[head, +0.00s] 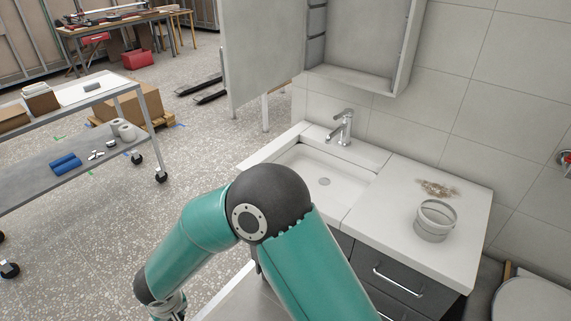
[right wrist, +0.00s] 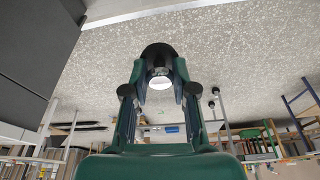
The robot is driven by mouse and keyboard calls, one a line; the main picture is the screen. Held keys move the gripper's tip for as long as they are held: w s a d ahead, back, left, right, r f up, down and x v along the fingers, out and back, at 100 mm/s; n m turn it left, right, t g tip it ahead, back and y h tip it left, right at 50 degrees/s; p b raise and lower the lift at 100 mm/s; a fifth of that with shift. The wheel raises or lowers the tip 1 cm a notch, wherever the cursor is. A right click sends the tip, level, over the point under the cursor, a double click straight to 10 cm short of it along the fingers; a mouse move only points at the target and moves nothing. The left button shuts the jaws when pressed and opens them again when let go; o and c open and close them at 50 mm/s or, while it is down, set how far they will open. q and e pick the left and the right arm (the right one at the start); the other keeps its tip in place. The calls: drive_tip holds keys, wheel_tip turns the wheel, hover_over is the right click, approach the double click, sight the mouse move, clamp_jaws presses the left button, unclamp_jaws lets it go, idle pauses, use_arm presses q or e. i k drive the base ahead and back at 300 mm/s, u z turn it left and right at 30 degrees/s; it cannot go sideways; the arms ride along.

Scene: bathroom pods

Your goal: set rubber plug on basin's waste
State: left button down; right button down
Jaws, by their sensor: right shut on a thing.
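The white basin (head: 302,174) is set in the vanity top, and its round grey waste (head: 324,182) shows bare in its floor. In the right wrist view my right gripper (right wrist: 158,74) is shut on a dark rounded thing (right wrist: 156,54) with a pale disc at its near side, which looks like the rubber plug. The floor shows behind it. My left gripper is in neither view.
A chrome tap (head: 342,128) stands behind the basin. A pale round container (head: 434,220) and a small brownish patch (head: 437,188) are on the counter at right. An open cabinet (head: 362,50) hangs above. A trolley (head: 95,120) stands at left, with open floor between.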

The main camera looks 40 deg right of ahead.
sight(355, 196)
drive_tip(key=z, duration=1)
drive_tip(key=i, duration=1)
drive_tip(key=z, duration=0.1)
